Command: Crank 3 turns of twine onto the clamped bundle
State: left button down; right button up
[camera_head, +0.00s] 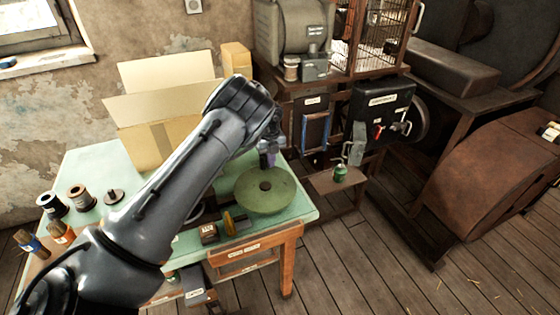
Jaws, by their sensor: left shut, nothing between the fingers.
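A round green disc (258,202) with a dark hub lies at the table's right front corner; I cannot tell whether it is the crank wheel. My left arm reaches in from the lower left. My left gripper (268,161) is shut and empty, over the disc's back edge; I cannot tell whether it touches. Several spools (80,196) stand at the table's left end, but I cannot make out twine. I cannot make out a clamped bundle; my arm hides the middle of the table. My right gripper is not in view.
An open cardboard box (150,145) stands at the back of the pale green table (308,212). Small blocks (209,234) sit at its front edge. A green bottle (340,173) stands on a low shelf to the right. Dark machines fill the right; the plank floor in front is mostly clear.

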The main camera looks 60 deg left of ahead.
aim_at(237, 182)
pick_arm(q)
jog(key=s+p, duration=0.1)
jog(key=s, duration=0.1)
jog(key=s+a+p, duration=0.1)
jog(key=s, duration=0.2)
jog(key=s+a+p, duration=0.1)
jog(key=s, duration=0.1)
jog(key=shift+s+r, duration=0.1)
jog(key=shift+s, duration=0.15)
jog(key=s+d+p, duration=0.1)
jog(key=s, duration=0.1)
jog(key=s+d+p, duration=0.1)
jog(key=s+d, duration=0.1)
jog(key=s+d+p, duration=0.1)
jog(key=s, duration=0.1)
jog(key=shift+s+d, duration=0.1)
jog(key=shift+d, duration=0.15)
jog(key=shift+f, duration=0.2)
jog(key=shift+w+a+b, duration=0.25)
jog(key=shift+a+b, duration=0.3)
jog(key=shift+a, duration=0.55)
notch_tip(237, 182, up, 8)
jog(key=p, duration=0.5)
